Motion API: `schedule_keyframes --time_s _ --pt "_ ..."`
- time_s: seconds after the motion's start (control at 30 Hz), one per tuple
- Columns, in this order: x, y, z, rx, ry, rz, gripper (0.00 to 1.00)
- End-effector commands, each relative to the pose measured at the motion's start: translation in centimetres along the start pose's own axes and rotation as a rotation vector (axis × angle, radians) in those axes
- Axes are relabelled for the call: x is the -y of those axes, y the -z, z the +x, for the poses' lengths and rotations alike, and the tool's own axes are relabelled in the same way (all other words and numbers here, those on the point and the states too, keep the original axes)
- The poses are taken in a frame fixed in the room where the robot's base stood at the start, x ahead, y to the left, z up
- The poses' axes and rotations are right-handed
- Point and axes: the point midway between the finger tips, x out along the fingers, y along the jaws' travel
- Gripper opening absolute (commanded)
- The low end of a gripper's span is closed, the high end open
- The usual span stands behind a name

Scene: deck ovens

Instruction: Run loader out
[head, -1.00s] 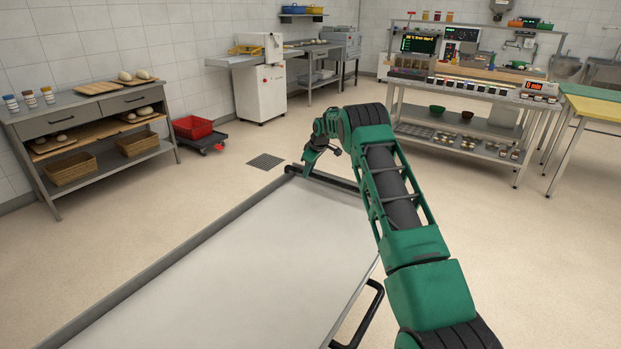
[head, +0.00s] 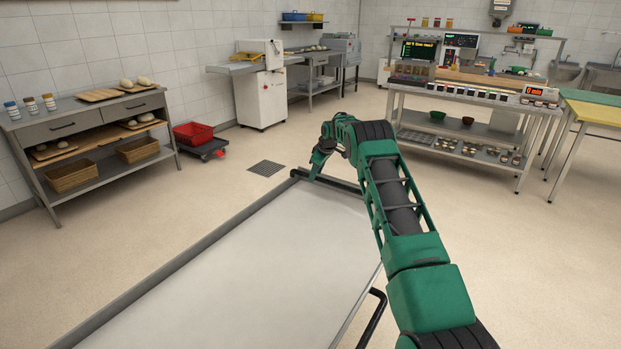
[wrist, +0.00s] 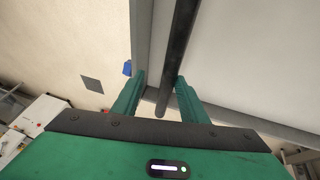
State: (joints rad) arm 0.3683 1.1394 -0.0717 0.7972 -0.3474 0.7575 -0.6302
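The loader (head: 230,265) is a long flat pale surface with grey side rails, stretching away from me in the head view. A black bar (head: 330,182) crosses its far end. In the wrist view the bar (wrist: 180,45) runs down between the fingers, its end near the palm. My gripper (wrist: 160,88) has its two green fingers apart, one each side of the bar, with a gap on the left. The bar lies close to the right finger; I cannot tell whether they touch.
A dark floor grate (head: 267,168) lies just beyond the loader's far end. A red crate on a dolly (head: 205,150) and a shelf table (head: 90,130) stand left. A workbench with displays (head: 470,110) stands at back right. The floor between is clear.

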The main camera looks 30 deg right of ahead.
Motion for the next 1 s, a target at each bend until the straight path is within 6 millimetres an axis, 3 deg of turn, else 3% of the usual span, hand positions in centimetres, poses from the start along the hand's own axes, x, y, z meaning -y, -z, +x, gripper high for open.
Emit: schedule_keyframes --time_s 0.37,0.8,1.0 --pt "-0.1 -0.3 -1.1 0.003 0.002 0.003 0.37" --pt "0.1 -0.2 -7.9 0.003 0.004 0.001 0.37" --pt "0.0 -0.3 -9.9 0.005 0.004 0.002 0.37"
